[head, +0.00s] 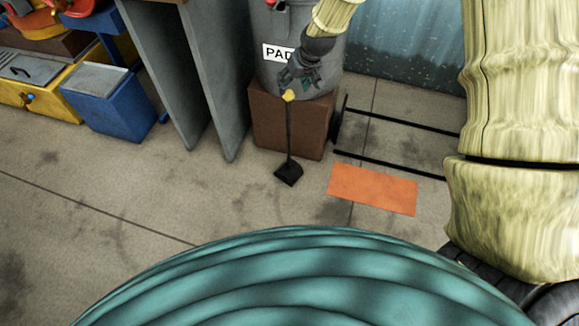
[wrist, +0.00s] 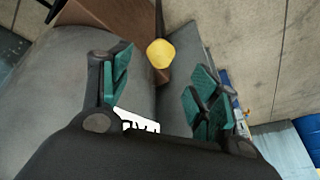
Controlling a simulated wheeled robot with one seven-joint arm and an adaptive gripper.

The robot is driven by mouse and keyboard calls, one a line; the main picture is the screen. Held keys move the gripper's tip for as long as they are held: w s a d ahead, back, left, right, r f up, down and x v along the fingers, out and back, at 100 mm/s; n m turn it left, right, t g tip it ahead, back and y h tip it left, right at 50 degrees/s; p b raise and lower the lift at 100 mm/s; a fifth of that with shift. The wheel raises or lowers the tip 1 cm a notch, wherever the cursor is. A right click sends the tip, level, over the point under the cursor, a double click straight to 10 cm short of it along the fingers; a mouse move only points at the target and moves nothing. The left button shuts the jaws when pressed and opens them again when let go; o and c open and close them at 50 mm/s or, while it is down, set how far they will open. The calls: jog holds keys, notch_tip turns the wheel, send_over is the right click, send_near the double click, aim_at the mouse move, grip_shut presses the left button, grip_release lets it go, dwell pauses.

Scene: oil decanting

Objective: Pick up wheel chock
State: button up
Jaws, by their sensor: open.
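The wheel chock (head: 288,174) is a black wedge on the floor, with an upright thin dark handle topped by a yellow knob (head: 289,96). My gripper (head: 298,82) is open and empty at the top of the handle, very near the knob. In the wrist view, the knob (wrist: 160,53) appears ahead of the gap between my open teal-padded fingers (wrist: 160,84). Whether a finger touches it cannot be told. Part of the dark handle (wrist: 159,15) shows behind the knob; the wedge is out of the wrist view.
A grey drum labelled "PAD" (head: 268,75) stands on a brown block (head: 275,122) close behind the handle. Grey upright panels (head: 215,85) stand left of it. A blue bin (head: 118,108) is further left. An orange mat (head: 372,190) lies right, with clear floor in front.

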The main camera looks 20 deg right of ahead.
aim_at(290, 93)
jog(key=x, duration=0.2)
jog(key=shift+w+f, duration=0.1)
jog(key=shift+f, duration=0.25)
jog(key=x, duration=0.1)
jog(key=b+x, duration=0.1)
jog(key=x, duration=0.2)
jog(key=shift+s+f, duration=0.3)
jog(key=shift+w+a+f+b, duration=0.1)
jog(key=shift+w+f+b, duration=0.05)
jog(key=shift+f+b, duration=0.15)
jog(key=shift+c, duration=0.3)
grip_shut()
jog(key=shift+r, duration=0.1)
